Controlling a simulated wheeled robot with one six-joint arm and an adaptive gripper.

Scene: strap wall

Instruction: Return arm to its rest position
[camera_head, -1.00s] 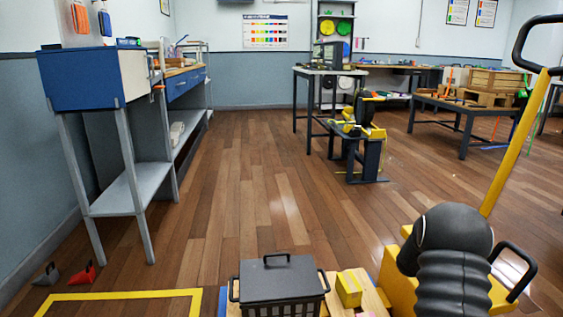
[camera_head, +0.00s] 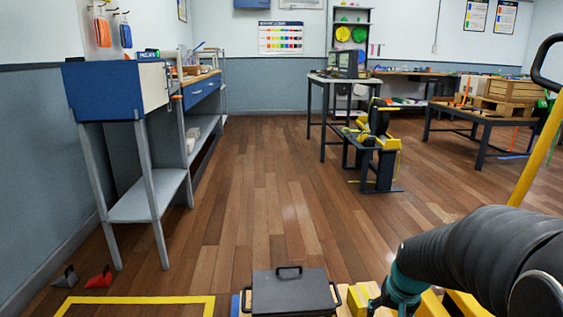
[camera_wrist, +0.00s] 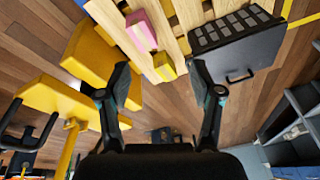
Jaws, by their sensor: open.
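My gripper (camera_wrist: 158,90) is open in the wrist view, its two dark fingers spread wide with nothing between them. Beyond the fingers are a wooden pallet (camera_wrist: 187,19), a pink block (camera_wrist: 141,31), a yellow block (camera_wrist: 164,67) and a dark lidded crate (camera_wrist: 240,45). In the head view my arm (camera_head: 480,250), in a black ribbed sleeve, comes in from the right and bends down at a teal joint. The gripper's fingers are not visible there. The crate (camera_head: 290,292) shows at the bottom centre, left of my arm.
A blue-and-grey desk (camera_head: 115,90) stands at the left wall. A yellow floor outline (camera_head: 150,300) and red wedge (camera_head: 99,280) lie at lower left. Dark tables stand ahead and right; a black-and-yellow device (camera_head: 378,150) is nearer. The middle floor (camera_head: 250,200) is open.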

